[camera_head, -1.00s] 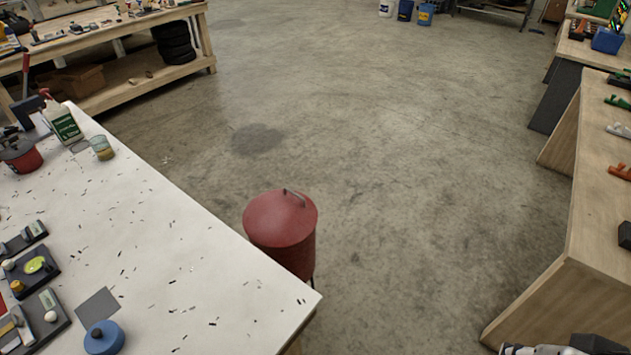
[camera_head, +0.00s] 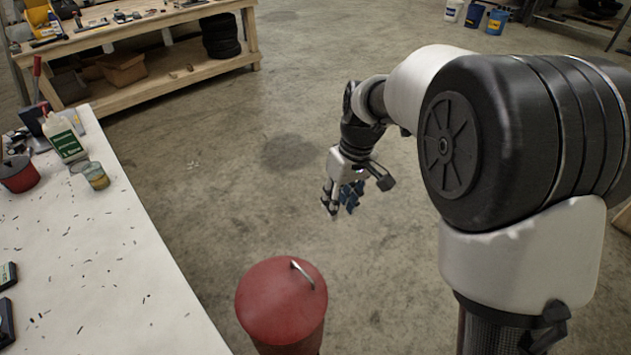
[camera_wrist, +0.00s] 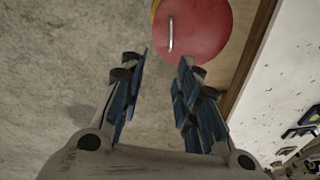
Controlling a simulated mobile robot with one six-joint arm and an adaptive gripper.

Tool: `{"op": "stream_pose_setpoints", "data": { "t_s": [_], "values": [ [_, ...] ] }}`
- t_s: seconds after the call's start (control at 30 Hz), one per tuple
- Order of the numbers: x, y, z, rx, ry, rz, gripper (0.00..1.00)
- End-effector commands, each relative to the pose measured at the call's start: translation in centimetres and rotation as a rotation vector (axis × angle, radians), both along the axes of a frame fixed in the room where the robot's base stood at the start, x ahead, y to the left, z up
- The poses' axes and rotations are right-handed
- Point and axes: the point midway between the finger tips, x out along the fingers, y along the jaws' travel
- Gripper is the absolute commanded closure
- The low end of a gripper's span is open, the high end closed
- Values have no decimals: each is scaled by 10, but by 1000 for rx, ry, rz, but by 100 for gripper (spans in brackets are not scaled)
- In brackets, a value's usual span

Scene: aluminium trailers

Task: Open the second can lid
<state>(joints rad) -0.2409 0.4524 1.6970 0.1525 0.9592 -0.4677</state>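A red can with a conical red lid (camera_head: 275,298) stands on the floor beside the white table's edge in the head view. A silver handle (camera_head: 303,274) is on the lid. The lid also shows at the top of the wrist view (camera_wrist: 205,30), with its handle (camera_wrist: 170,34) upright in the picture. The lid is on the can. My gripper (camera_head: 342,208) is above and beyond the can, not touching it. In the wrist view my gripper's blue-padded fingers (camera_wrist: 163,58) are apart, with only floor and part of the lid beyond them.
The white table (camera_head: 120,290) holds a small red pot (camera_head: 19,174), a white bottle (camera_head: 65,140) and a glass jar (camera_head: 96,177). A wooden workbench (camera_head: 150,85) stands at the back left, with black tires (camera_head: 221,36) on its lower shelf. The concrete floor around the can is mostly clear.

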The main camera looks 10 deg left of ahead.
Motion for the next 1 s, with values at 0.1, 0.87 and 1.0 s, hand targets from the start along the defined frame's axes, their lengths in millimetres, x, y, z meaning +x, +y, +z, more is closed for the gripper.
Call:
{"op": "stream_pose_setpoints", "data": {
  "t_s": [0.1, 0.87, 1.0],
  "values": [
    [18, 26, -47, 4, 50, 80, 70],
    [25, 76, -194, 16, 129, 226, 70],
    [21, 81, -224, 16, 128, 226, 70]
  ]
}}
